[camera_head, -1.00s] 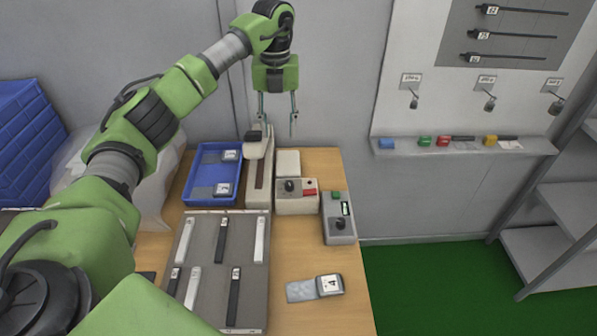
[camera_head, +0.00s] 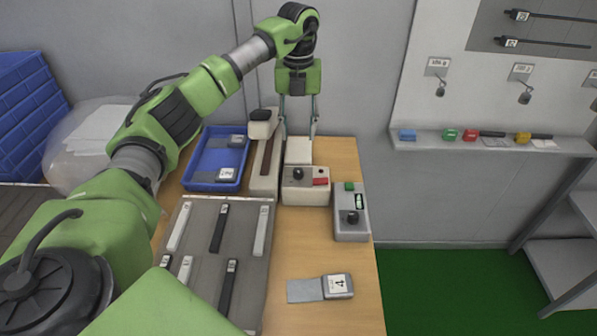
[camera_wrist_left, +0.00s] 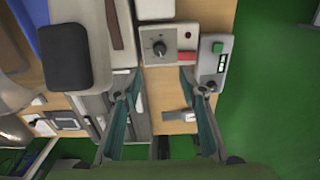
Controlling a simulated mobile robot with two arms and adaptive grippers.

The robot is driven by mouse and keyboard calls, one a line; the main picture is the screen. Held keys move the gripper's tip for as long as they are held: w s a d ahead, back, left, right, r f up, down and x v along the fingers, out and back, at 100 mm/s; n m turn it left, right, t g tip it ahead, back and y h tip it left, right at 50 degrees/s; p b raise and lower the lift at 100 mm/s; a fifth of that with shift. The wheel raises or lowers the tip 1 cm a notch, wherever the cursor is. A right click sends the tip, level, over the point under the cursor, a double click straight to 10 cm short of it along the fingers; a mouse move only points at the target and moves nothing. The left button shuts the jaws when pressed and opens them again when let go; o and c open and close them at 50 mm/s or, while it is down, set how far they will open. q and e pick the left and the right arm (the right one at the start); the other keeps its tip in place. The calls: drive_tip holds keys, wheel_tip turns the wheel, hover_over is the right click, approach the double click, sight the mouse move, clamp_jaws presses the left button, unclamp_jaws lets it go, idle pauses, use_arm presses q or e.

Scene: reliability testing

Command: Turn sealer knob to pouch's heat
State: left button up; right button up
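The sealer's control box (camera_head: 305,190) is beige, with a black round knob (camera_head: 298,173) and a red part beside the knob. In the left wrist view the knob (camera_wrist_left: 159,47) has a pale dial around it. The long sealer body (camera_head: 265,165) with its black-capped arm stands left of the box. The pouch (camera_head: 305,290) lies flat at the table's front, with a tag (camera_head: 338,285) reading 4 at its right end. My left gripper (camera_head: 298,136) is open and empty, pointing down above and behind the box, apart from the knob. My right gripper is not in view.
A grey device (camera_head: 350,225) with a green button and black knob stands right of the box. A blue tray (camera_head: 196,185) is at the left. A grey rack (camera_head: 205,262) holds several black and white strips. A wall shelf (camera_head: 480,146) is at the right.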

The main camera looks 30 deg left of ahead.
sight(298, 170)
use_arm(q)
wheel_tip(298, 170, down, 13)
drive_tip(key=shift+f+p, duration=0.1)
drive_tip(key=shift+p, duration=1)
clamp_jaws()
